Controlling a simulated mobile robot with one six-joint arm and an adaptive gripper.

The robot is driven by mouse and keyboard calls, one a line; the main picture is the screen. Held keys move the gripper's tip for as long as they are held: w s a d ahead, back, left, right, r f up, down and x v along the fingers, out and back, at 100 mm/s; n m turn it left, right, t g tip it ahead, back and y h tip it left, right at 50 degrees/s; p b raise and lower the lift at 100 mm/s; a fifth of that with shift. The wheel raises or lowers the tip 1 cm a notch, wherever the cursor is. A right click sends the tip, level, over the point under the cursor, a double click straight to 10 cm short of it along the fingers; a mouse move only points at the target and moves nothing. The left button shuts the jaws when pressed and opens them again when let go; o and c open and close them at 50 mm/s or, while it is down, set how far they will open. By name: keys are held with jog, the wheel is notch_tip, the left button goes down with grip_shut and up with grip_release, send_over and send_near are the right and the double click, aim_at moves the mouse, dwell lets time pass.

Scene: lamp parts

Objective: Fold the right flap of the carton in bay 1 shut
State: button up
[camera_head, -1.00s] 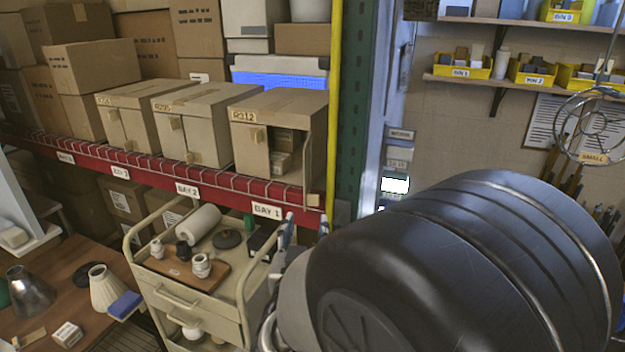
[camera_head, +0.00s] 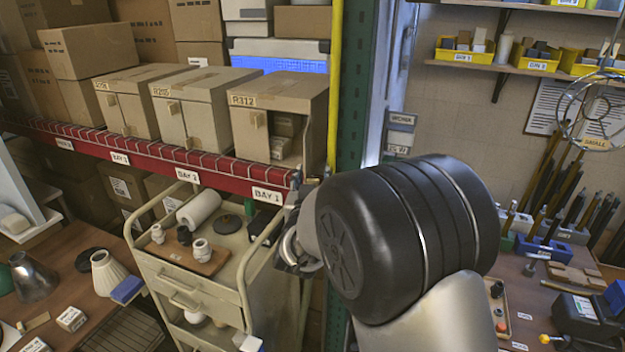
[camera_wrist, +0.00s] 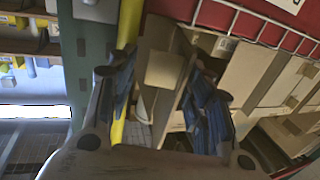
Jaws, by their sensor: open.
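The carton marked R312 (camera_head: 278,98) stands on the shelf above the BAY 1 label. Its left flap (camera_head: 248,130) is shut across the left part of the front. Its right flap (camera_head: 307,138) stands open, seen nearly edge-on, so boxes inside show through the gap. My gripper (camera_head: 297,192) is just below and in front of this flap, partly hidden by my wrist. In the wrist view my gripper (camera_wrist: 162,98) is open, and a cardboard panel with a tan tab (camera_wrist: 164,70) shows between its blue-padded fingers. I cannot tell whether they touch it.
A red shelf beam (camera_head: 215,170) with wire edging runs below the cartons. A yellow post (camera_head: 335,80) and green upright (camera_head: 358,90) stand close on the right. A cart (camera_head: 205,265) with lamp parts is below. Two more cartons stand to the left.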

grip_shut()
dwell(0.5)
